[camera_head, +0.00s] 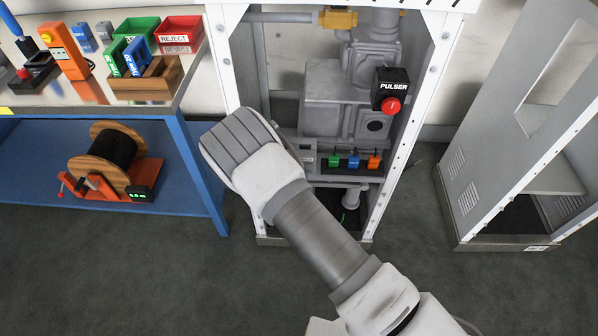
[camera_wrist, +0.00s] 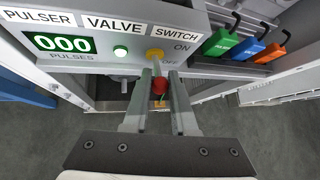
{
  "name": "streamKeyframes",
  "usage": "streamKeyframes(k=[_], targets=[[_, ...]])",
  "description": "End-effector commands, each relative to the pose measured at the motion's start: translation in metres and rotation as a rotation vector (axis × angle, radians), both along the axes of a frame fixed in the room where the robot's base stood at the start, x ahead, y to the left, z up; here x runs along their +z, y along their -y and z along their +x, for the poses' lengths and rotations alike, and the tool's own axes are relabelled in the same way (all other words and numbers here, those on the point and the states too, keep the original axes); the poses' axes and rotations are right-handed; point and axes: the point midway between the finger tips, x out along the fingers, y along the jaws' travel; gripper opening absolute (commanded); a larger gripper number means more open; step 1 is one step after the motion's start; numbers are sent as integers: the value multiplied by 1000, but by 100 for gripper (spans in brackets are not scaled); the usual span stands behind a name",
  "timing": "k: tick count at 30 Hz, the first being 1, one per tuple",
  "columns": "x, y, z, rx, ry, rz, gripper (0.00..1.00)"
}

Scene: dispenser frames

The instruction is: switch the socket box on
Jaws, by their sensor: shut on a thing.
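The socket box (camera_wrist: 105,60) fills the upper left of the wrist view. The lever's exact setting is hard to tell. In the head view my wrist hides the fingertips and most of the box.
Green, blue and orange plugs (camera_head: 353,162) stand right of the box, inside a white frame (camera_head: 397,130). A PULSER unit with a red button (camera_head: 391,105) is above them. A blue bench (camera_head: 95,118) stands left and a grey cabinet (camera_head: 520,130) right. Floor shows in front.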

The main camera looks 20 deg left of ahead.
Motion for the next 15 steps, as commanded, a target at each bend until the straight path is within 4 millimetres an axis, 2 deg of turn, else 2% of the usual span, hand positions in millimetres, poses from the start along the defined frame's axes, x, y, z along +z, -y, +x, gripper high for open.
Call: streamKeyframes(k=[1, 15], targets=[[5, 0, 0, -3, -26, -4, 0], [7, -1, 2, 0, -167, -38, 0]])
